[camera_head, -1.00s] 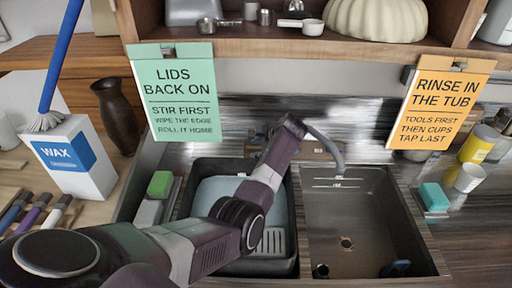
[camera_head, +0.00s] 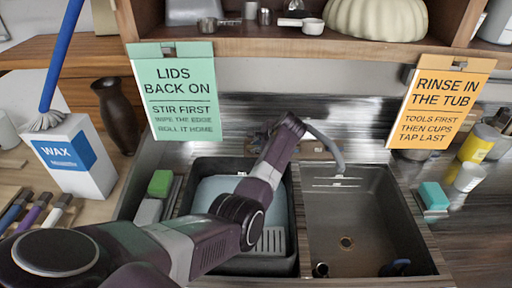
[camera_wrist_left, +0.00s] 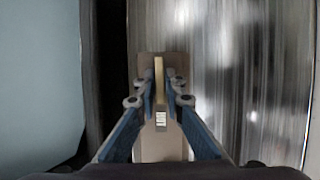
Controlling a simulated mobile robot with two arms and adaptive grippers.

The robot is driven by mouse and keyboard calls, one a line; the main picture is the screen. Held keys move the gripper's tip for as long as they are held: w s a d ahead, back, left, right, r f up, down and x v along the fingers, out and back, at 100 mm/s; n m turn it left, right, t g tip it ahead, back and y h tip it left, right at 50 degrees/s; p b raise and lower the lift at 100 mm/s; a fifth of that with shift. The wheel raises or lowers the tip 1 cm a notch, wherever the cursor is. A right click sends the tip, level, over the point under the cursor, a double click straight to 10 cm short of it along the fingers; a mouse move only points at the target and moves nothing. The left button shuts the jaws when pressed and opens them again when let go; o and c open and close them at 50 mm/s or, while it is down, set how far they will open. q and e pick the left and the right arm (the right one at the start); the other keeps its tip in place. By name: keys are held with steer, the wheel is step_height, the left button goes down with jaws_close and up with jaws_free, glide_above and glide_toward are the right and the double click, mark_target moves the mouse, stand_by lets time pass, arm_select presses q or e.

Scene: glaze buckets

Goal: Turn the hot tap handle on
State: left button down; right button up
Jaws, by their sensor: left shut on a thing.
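The grey tap spout (camera_head: 328,145) curves over the right basin at the back of the double sink. My left arm reaches over the left basin to the tap, and its wrist hides the gripper and the handle in the head view. In the left wrist view, my left gripper (camera_wrist_left: 159,92) is shut on a thin tan tap handle (camera_wrist_left: 159,68), with a finger on each side. The handle stands over a brownish tap base (camera_wrist_left: 146,66). Which way the handle is turned is hard to tell. My right gripper is not in view.
The left basin holds a dark tub (camera_head: 187,205); the right basin (camera_head: 365,215) is mostly clear. A green sponge (camera_head: 160,183) and a teal sponge (camera_head: 433,195) lie beside the basins. A green sign (camera_head: 172,90) and an orange sign (camera_head: 440,105) hang from the shelf above.

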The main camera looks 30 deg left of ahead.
arm_select(q)
steer(key=n+h, duration=0.1)
steer(key=n, duration=0.2)
steer(key=n+g+h, duration=0.1)
steer(key=n, duration=0.2)
steer(key=shift+w+a+r+n+b, duration=0.1)
steer(key=shift+a+n+b, duration=0.05)
steer(key=shift+n+b, duration=0.2)
steer(key=n+h, duration=0.1)
steer(key=n, duration=0.3)
steer(key=shift+a+r+g+h, duration=0.15)
steer(key=shift+g+h, duration=0.15)
steer(key=shift+h, duration=0.1)
steer(key=shift+n+h+p, duration=0.45)
steer(key=shift+n+h, duration=0.15)
steer(key=shift+n, duration=0.65)
steer(key=c, duration=2)
jaws_free()
